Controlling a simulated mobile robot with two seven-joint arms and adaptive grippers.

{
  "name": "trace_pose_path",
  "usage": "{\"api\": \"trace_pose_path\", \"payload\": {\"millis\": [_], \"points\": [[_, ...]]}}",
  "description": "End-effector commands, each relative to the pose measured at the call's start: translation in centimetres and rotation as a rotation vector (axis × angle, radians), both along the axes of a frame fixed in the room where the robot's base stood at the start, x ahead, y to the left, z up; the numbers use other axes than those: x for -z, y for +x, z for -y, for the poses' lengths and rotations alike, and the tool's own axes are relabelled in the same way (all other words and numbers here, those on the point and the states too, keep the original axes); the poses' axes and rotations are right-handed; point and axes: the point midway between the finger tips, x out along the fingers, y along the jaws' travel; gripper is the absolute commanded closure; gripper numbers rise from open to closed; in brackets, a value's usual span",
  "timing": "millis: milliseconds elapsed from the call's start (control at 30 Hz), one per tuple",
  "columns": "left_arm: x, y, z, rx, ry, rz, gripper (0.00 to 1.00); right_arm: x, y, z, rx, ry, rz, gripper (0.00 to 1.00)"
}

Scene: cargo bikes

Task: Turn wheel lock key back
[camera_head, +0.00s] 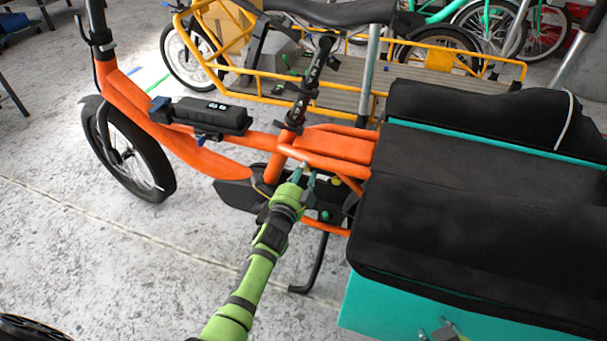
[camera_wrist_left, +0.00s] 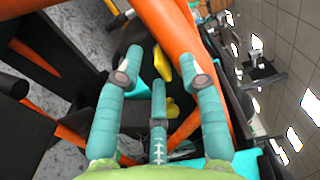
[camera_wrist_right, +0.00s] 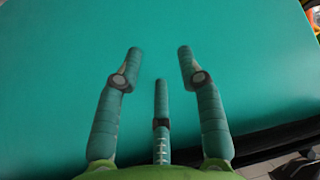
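The orange cargo bike (camera_head: 210,150) stands with its rear frame in front of my left gripper (camera_head: 306,176). A small yellow part (camera_head: 336,182), possibly the lock key, shows just right of the fingertips. In the left wrist view a yellow piece (camera_wrist_left: 161,65) lies between the spread fingertips of my left gripper (camera_wrist_left: 161,58), against a dark part. A second yellow piece (camera_wrist_left: 172,108) shows lower down. I cannot tell which is the key, or whether a finger touches it. My right gripper (camera_wrist_right: 160,55) is open and empty, facing a teal box wall (camera_wrist_right: 225,70).
Orange frame tubes (camera_wrist_left: 190,25) surround the left fingers closely. A black-covered teal cargo box (camera_head: 380,305) fills the right side. A kickstand (camera_head: 318,265) stands below the left gripper. A yellow bike (camera_head: 450,53) is behind.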

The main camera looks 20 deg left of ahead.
Motion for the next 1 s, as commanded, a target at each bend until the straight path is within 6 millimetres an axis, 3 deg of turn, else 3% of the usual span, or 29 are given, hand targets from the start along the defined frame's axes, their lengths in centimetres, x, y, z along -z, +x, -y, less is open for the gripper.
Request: {"api": "trace_pose_path", "payload": {"millis": [267, 300, 367, 833, 1000], "points": [[0.0, 0.1, 0.0, 0.0, 0.0, 0.0, 0.61, -0.1, 0.1, -0.1, -0.001, 0.001, 0.008, 0.61], [0.0, 0.1, 0.0, 0.0, 0.0, 0.0, 0.77, -0.1, 0.1, -0.1, -0.001, 0.001, 0.007, 0.61], [0.0, 0.1, 0.0, 0.0, 0.0, 0.0, 1.0, -0.1, 0.1, -0.1, -0.001, 0.001, 0.007, 0.61], [0.0, 0.0, 0.0, 0.0, -0.047, -0.003, 1.0, 0.1, -0.3, 0.1, 0.0, -0.003, -0.02, 0.61], [-0.1, 0.0, 0.1, 0.0, -0.14, -0.005, 1.0, 1.2, -2.1, 0.9, 0.016, -0.02, -0.121, 0.61]]}}
